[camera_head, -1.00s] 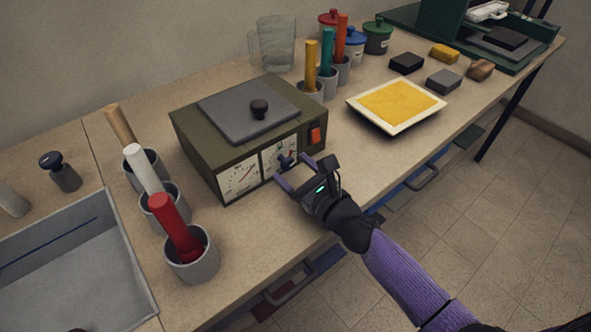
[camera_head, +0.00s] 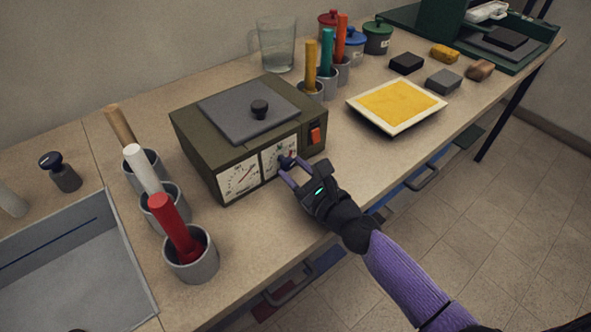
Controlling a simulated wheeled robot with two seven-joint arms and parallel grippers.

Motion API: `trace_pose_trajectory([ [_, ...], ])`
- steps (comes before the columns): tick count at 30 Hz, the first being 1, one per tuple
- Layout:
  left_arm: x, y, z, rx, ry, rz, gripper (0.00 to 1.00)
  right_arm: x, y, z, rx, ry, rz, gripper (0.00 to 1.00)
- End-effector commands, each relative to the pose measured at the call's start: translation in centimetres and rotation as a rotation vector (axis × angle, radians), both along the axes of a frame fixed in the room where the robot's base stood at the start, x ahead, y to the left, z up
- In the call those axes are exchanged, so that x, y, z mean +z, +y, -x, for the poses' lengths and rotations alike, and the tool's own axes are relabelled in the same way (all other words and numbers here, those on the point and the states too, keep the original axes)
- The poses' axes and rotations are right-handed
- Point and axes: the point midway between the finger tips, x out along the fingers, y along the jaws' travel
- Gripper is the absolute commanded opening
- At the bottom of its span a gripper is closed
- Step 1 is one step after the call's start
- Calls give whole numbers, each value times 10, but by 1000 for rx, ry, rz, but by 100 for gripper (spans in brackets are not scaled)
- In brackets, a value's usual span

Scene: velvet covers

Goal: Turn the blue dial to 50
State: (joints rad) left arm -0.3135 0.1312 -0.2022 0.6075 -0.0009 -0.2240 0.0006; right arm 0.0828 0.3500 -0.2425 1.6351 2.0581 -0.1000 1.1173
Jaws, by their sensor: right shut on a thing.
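The blue dial (camera_head: 287,161) is a small dark blue knob on the right white scale plate (camera_head: 269,163) of an olive-green box (camera_head: 205,152). My right gripper (camera_head: 293,168) is at the box's front face, with its purple fingers around the dial and shut on it. The fingers cover part of the dial and its scale, and the numbers are too small to read. A second white plate (camera_head: 239,181) with a gauge and a red needle is to the left. My left gripper is not in view.
A red switch (camera_head: 315,134) is on the box front, right of the dial. The box has a grey lid (camera_head: 236,112) with a black knob. Pots with coloured sticks stand to the left (camera_head: 192,262) and behind. A framed yellow screen (camera_head: 397,103) lies right.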

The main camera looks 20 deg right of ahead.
Motion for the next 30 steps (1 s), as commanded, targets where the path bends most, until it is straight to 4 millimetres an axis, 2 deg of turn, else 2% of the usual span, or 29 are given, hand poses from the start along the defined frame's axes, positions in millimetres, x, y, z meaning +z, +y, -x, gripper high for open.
trace_pose_trajectory([
  [12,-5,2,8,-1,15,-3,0,-1,0,0,0,-125,344,0],
  [30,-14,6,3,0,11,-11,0,0,-1,0,1,-283,778,0],
])
